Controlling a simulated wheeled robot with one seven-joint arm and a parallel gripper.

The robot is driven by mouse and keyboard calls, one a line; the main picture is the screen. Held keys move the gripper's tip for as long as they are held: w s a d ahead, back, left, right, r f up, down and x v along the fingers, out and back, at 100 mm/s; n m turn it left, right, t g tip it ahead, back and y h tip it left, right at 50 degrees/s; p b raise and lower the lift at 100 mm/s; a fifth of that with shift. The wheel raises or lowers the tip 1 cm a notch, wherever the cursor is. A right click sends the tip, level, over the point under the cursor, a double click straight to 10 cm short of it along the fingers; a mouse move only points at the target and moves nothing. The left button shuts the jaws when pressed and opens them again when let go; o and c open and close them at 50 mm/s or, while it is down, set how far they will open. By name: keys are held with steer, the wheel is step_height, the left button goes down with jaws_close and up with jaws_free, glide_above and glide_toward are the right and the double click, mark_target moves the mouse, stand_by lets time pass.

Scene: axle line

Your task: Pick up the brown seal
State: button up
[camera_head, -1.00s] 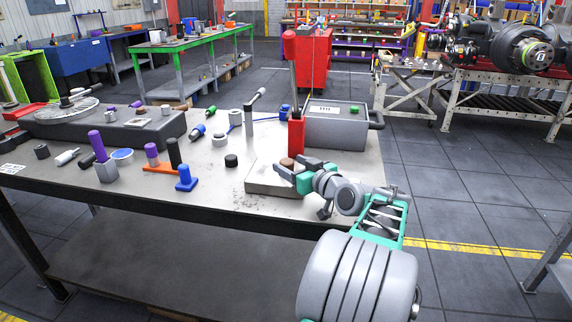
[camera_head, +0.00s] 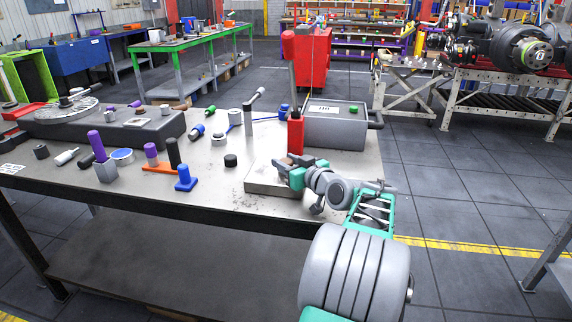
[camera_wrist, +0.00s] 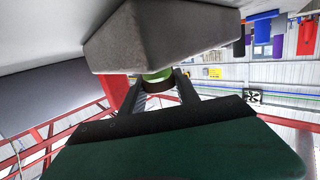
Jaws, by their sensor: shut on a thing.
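The brown seal (camera_wrist: 159,86) shows in the wrist view as a small dark reddish-brown piece between the two fingers of my gripper (camera_wrist: 163,92). The fingers are shut on its sides. A green round part (camera_wrist: 157,75) shows right beside the seal, toward the grey block. In the head view my gripper (camera_head: 288,172) is at the grey base plate of the red press, near the table's right front corner. The seal is hidden there by the gripper, and I cannot tell whether it touches the plate.
The red press column (camera_head: 295,137) stands close behind my gripper. A grey box (camera_head: 335,130) is behind it. A black cap (camera_head: 231,160) and a blue stepped part (camera_head: 186,179) lie to the left. The worktable's (camera_head: 215,190) front strip is mostly clear.

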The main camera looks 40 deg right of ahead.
jaws_close()
steer(key=shift+r, duration=0.25)
step_height(320, 180, up, 2)
steer(key=shift+r, duration=0.2)
steer(key=s+a+r, duration=0.8)
steer(key=s+r, duration=0.2)
steer(key=s, duration=0.1)
steer(key=shift+a, duration=0.2)
steer(key=shift+b, duration=0.55)
